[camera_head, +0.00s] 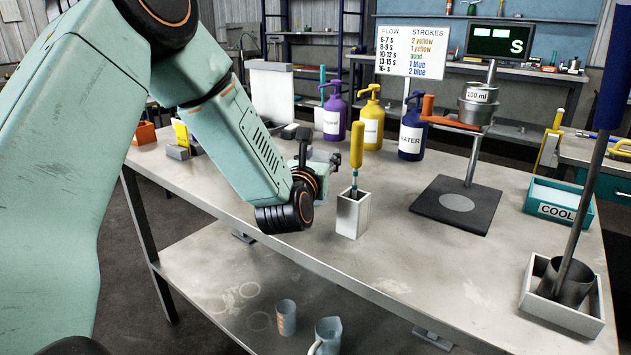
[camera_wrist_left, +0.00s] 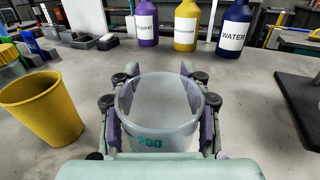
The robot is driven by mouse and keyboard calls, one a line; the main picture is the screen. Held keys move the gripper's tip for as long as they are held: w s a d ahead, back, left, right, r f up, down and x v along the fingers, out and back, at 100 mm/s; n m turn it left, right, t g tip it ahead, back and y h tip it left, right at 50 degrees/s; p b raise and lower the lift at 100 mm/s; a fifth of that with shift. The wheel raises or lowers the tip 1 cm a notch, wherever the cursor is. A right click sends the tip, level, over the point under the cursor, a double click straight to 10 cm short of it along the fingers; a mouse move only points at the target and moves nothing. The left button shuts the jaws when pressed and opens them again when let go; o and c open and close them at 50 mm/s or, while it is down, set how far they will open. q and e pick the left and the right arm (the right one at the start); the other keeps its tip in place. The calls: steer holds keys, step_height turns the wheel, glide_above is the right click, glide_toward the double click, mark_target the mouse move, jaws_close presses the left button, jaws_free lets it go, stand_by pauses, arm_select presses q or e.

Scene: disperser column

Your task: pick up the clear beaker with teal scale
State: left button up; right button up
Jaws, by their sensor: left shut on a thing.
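The clear beaker (camera_wrist_left: 158,138) with teal "200" scale marks shows in the left wrist view, upright and open at the top. The fingers of my left gripper (camera_wrist_left: 160,88) are on both sides of it, shut on its wall. Whether its base touches the table cannot be told. In the head view my left gripper (camera_head: 322,162) is low over the table, partly behind its own wrist, and I cannot make out the beaker there. My right gripper is not in view.
A yellow cup (camera_wrist_left: 38,108) stands left of the beaker in the wrist view. On the table (camera_head: 395,255) are a white holder (camera_head: 352,215) with a yellow-handled tool, purple, yellow and blue pump bottles (camera_head: 411,135), and a stand with a dark base (camera_head: 425,203).

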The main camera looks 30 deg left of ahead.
arm_select(q)
steer(key=c, duration=0.4)
steer(key=shift+c, duration=0.3)
steer(key=shift+r, duration=0.1)
steer(key=shift+c, duration=0.2)
